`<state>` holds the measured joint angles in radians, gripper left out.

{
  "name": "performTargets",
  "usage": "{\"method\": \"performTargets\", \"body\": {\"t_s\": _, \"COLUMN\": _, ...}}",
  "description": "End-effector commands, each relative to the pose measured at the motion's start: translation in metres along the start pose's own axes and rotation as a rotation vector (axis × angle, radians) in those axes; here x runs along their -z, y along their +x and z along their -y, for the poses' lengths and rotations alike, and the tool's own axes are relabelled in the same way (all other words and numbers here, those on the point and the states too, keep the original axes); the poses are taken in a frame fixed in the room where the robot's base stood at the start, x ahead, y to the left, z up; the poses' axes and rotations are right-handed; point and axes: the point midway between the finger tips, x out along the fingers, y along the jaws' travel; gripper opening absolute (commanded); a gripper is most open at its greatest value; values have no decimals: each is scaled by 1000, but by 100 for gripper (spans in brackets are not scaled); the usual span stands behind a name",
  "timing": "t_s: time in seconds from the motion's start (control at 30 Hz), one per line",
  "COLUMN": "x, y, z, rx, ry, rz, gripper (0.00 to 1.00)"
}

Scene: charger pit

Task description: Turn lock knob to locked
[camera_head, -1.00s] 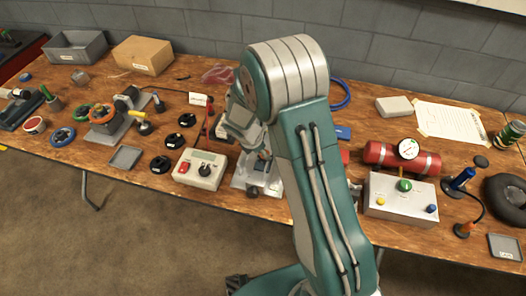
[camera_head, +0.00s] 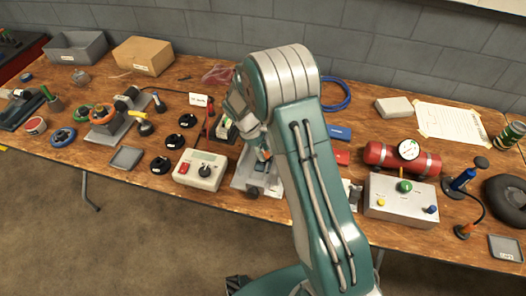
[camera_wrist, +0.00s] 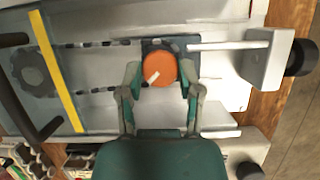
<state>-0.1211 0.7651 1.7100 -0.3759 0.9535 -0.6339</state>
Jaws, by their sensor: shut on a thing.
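The orange round lock knob (camera_wrist: 159,69) sits on a dark square plate on a grey metal fixture (camera_wrist: 225,60). A pale pointer line on the knob points down-left in the wrist view. My gripper (camera_wrist: 161,77) has its two fingers on either side of the knob and is shut on it. In the head view a bit of orange shows below my wrist, while my arm hides much of the fixture (camera_head: 243,182). Any lock markings are not readable.
In the wrist view, a chain runs left from the knob to a dark gear (camera_wrist: 33,75), under a yellow strip (camera_wrist: 57,70). A control box (camera_head: 200,170) stands left of the fixture. A red cylinder (camera_head: 385,157) and a grey button box (camera_head: 400,203) stand right.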

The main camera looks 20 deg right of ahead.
Motion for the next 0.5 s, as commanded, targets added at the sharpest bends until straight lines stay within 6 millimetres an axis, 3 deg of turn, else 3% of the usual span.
{"method": "performTargets", "body": {"t_s": 0.5, "x": 0, "y": 2, "z": -2, "rx": 184, "ry": 439, "rz": -1, "gripper": 0}}
